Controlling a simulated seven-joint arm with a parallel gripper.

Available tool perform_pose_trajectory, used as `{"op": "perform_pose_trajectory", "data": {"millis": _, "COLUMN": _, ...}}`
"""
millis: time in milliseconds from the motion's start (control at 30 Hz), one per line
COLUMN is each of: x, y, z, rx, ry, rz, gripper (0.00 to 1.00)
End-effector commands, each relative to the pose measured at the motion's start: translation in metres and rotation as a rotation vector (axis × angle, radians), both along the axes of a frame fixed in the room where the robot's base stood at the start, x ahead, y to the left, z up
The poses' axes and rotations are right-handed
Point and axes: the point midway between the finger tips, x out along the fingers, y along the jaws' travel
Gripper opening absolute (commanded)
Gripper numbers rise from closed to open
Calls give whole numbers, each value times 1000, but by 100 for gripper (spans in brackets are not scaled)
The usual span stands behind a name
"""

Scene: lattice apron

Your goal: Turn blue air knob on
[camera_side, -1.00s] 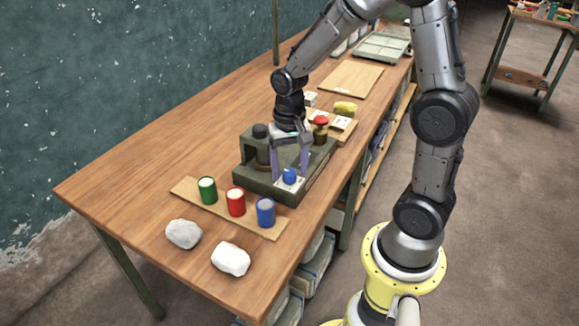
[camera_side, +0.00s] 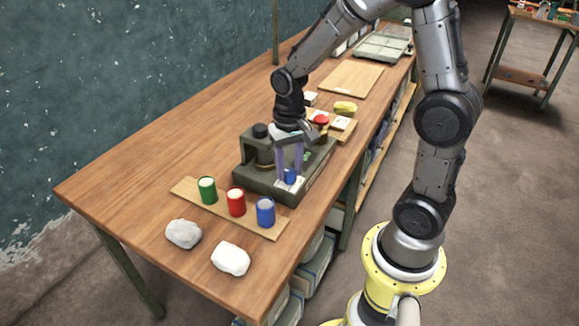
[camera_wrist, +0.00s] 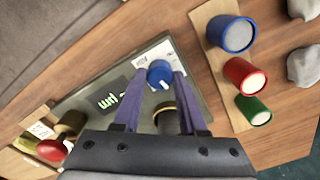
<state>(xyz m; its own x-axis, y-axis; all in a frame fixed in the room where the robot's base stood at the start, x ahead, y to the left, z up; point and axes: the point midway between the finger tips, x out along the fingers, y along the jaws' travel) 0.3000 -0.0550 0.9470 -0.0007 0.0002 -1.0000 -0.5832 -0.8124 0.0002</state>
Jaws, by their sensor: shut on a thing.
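The blue air knob (camera_wrist: 160,74) sits on a white label plate at the front right of a dark green machine base (camera_side: 265,188). It shows a white pointer mark in the wrist view. In the side view the knob (camera_side: 290,176) is partly hidden by the fingers. My gripper (camera_wrist: 155,80) reaches down with its purple fingers on either side of the knob, shut on it. A small green-lit display (camera_wrist: 112,101) lies on the base beside the knob.
Green, red and blue cups (camera_side: 265,212) stand on a wooden board in front of the machine. Two pale lumps (camera_side: 231,259) lie near the table's front edge. A red-topped knob (camera_side: 321,120) and a yellow item (camera_side: 345,107) are behind the machine.

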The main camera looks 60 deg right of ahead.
Motion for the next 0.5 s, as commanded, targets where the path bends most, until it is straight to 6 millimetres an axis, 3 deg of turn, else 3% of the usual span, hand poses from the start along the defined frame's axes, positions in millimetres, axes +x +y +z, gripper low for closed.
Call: {"op": "perform_pose_trajectory", "data": {"millis": 500, "x": 0, "y": 0, "z": 1, "rx": -1, "ry": -2, "rz": 478, "gripper": 0}}
